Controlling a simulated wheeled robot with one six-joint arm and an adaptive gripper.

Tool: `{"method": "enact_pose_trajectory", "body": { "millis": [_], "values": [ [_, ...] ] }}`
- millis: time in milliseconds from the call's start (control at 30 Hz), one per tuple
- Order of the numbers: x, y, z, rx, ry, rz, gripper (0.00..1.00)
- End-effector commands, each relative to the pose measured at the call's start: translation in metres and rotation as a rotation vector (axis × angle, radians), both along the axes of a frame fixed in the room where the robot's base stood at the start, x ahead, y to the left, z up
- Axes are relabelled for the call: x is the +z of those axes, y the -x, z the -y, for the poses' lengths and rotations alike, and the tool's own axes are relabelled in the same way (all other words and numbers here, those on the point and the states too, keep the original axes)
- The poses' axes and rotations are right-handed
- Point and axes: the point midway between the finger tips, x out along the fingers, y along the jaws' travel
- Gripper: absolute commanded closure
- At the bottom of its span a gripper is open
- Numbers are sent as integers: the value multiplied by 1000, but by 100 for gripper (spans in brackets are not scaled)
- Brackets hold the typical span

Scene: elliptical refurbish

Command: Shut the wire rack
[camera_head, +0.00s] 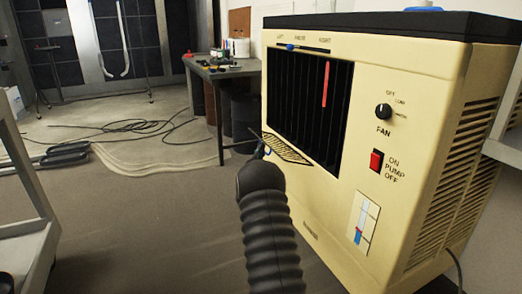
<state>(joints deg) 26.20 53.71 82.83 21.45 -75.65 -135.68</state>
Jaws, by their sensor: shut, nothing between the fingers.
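The wire rack (289,150) appears as a small yellowish flap with dark mesh. It sticks out, tilted, from the lower front of a cream cooler (345,170), below its dark louvred opening, so it stands open. My dark ribbed arm reaches up from the bottom of the picture. Its rounded end hides most of my gripper (264,150). Only a small dark and blue part shows, at the left edge of the rack. The fingers look shut and hold nothing. I cannot tell whether they touch the rack.
A dark workbench (232,70) with tools stands behind the cooler. Grey shelving (30,225) is close on the left. Black cables (130,126) lie on the floor further back. The floor between the shelving and the cooler is mostly clear.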

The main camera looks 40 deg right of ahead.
Motion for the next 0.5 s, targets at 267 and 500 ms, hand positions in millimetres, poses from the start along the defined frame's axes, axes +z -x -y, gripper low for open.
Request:
{"method": "enact_pose_trajectory", "body": {
  "millis": [267,500],
  "values": [
    [-36,4,-28,2,-2,-3,100],
    [-64,35,-52,-1,-1,-4,100]
  ]
}}
